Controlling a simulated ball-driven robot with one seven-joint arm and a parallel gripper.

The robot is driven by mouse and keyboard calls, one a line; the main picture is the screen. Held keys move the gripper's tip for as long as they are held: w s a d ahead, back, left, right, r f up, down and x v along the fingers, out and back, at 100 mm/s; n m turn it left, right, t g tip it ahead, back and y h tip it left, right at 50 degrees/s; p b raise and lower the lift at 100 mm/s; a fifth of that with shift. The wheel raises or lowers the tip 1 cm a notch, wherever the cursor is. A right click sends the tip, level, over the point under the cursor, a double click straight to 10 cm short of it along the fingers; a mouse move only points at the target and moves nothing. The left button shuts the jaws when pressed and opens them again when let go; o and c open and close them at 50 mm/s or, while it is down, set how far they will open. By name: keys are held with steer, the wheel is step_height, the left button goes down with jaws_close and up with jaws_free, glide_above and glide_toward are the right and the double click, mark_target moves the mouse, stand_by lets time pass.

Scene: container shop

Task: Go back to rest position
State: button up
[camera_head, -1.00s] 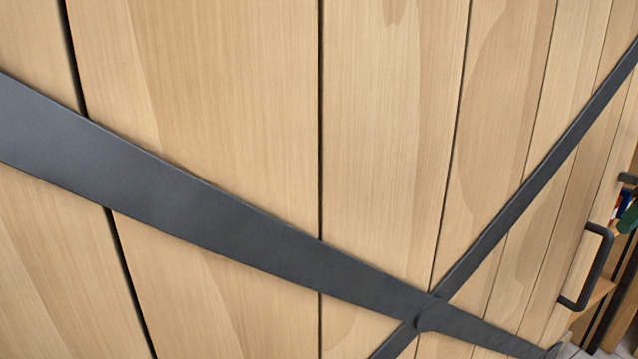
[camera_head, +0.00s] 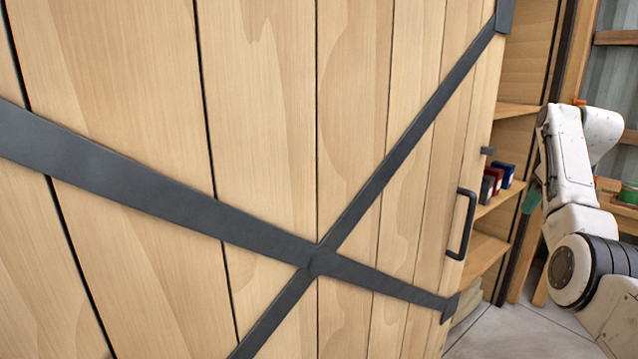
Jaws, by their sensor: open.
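My white arm is raised at the right side of the head view. My gripper (camera_head: 534,198) shows only as a small teal tip beside the arm link, in front of the shelf opening. Most of it is hidden behind the link, and I see nothing held in it. The gripper is open.
A large wooden door (camera_head: 270,130) with crossed dark metal straps fills the left and middle. It stands open, with a dark handle (camera_head: 462,224) near its right edge. Behind it, shelves (camera_head: 484,254) hold small red and blue items (camera_head: 497,178). Tiled floor (camera_head: 515,330) shows at lower right.

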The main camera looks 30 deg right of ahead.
steer(key=w+a+f, duration=0.3)
steer(key=a+f, duration=0.4)
steer(key=f, duration=0.2)
steer(key=w+a+f, duration=0.3)
steer(key=a+f, duration=0.4)
steer(key=f, duration=0.3)
steer(key=s+a+f+n+g+y, duration=0.1)
steer(key=s+a+f+n+g, duration=0.15)
steer(key=a+f, duration=1.05)
steer(key=s+a+f, duration=0.3)
steer(key=s+a, duration=0.3)
steer(key=a, duration=0.2)
steer(key=s+a+f, duration=0.4)
steer(key=s+a, duration=0.2)
steer(key=a, duration=0.3)
steer(key=s+a+n, duration=0.2)
steer(key=s+a, duration=0.6)
steer(key=s, duration=0.6)
steer(key=shift+r+y, duration=0.4)
steer(key=shift+r, duration=0.05)
steer(key=shift+g, duration=0.25)
steer(key=shift+c, duration=0.6)
